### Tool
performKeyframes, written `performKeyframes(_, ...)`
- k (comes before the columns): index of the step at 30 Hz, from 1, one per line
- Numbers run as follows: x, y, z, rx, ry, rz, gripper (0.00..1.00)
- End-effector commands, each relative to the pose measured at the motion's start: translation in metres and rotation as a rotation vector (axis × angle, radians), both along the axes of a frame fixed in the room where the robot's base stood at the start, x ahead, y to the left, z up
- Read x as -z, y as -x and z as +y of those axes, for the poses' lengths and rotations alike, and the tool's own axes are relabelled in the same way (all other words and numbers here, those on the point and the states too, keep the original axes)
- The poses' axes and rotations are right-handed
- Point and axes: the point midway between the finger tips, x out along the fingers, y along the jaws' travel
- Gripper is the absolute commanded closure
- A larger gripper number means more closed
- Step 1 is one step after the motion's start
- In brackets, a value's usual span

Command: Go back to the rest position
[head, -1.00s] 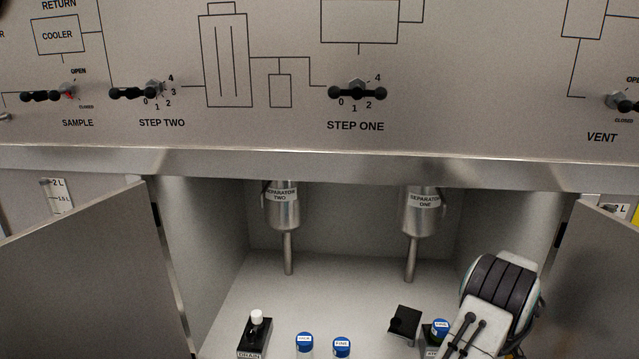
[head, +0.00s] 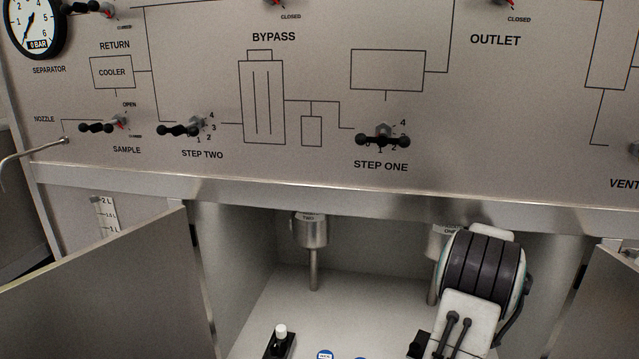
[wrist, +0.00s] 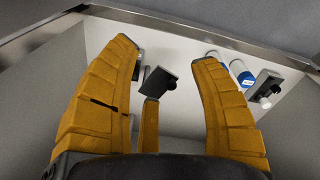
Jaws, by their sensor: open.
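My gripper (wrist: 166,56) shows in the wrist view with its orange fingers spread wide apart. Nothing is held between them. Past the fingers a black block (wrist: 160,82) stands on the pale cabinet floor, apart from the gripper. My arm covers the right part of the cabinet opening in the head view, in front of the separator one vessel (head: 440,240). The gripper's fingers are not visible in the head view.
The open left door (head: 100,285) and right door (head: 612,305) flank the cabinet. The separator two vessel (head: 311,232) hangs inside. A black drain block with a white knob (head: 280,340) and blue-capped bottles (wrist: 243,75) stand on the floor. The panel ledge (head: 300,195) runs above.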

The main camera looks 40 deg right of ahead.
Motion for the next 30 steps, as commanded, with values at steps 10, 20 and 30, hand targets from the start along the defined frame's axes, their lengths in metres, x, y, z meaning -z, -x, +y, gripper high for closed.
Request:
performKeyframes(10,-0.179,-0.103,0.139,-0.121,0.055,-0.057,0.43)
performKeyframes(20,-0.316,-0.115,0.303,-0.240,0.069,-0.147,0.43)
performKeyframes(30,-0.395,-0.061,0.414,-0.342,0.038,-0.236,0.43)
